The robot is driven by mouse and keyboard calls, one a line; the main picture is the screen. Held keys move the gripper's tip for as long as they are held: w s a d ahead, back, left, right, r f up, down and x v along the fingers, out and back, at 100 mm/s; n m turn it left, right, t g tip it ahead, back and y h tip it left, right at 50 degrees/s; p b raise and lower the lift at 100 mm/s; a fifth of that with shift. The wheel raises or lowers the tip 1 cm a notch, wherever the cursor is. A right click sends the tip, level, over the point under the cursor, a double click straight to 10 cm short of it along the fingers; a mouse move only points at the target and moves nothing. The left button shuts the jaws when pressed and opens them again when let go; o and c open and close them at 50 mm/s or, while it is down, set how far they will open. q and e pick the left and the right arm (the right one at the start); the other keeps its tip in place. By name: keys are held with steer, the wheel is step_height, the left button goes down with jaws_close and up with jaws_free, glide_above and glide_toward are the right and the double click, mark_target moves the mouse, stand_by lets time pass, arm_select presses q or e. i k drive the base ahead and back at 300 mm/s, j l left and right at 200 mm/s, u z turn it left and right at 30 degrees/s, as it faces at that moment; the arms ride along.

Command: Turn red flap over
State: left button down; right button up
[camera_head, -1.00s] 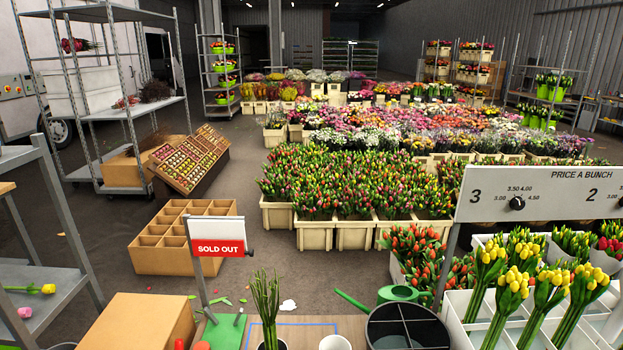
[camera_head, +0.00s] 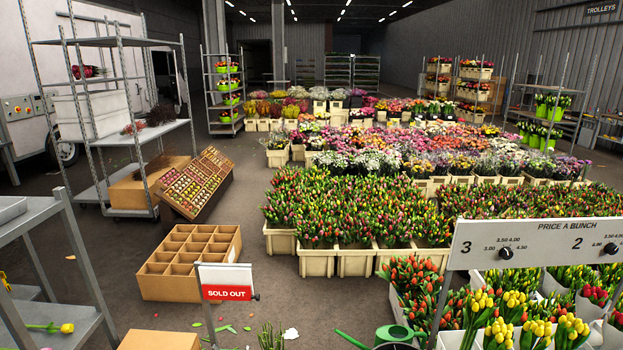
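The red flap (camera_head: 227,293) hangs below a white panel (camera_head: 225,273) on a grey post at the lower middle-left. It reads "SOLD OUT" in white letters. A small dark knob (camera_head: 256,296) sticks out at the flap's right edge. Neither of my grippers shows in this view, so nothing is seen touching the flap.
An empty divided cardboard box (camera_head: 190,262) stands behind the sign. A grey shelf (camera_head: 50,270) is at left and a closed carton (camera_head: 160,340) at the bottom. A price board (camera_head: 540,243) stands at right above yellow tulips (camera_head: 500,330).

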mark_target(239, 293)
steer(key=i+l+z, duration=0.2)
steer(key=i+l, duration=0.65)
steer(key=i, duration=0.1)
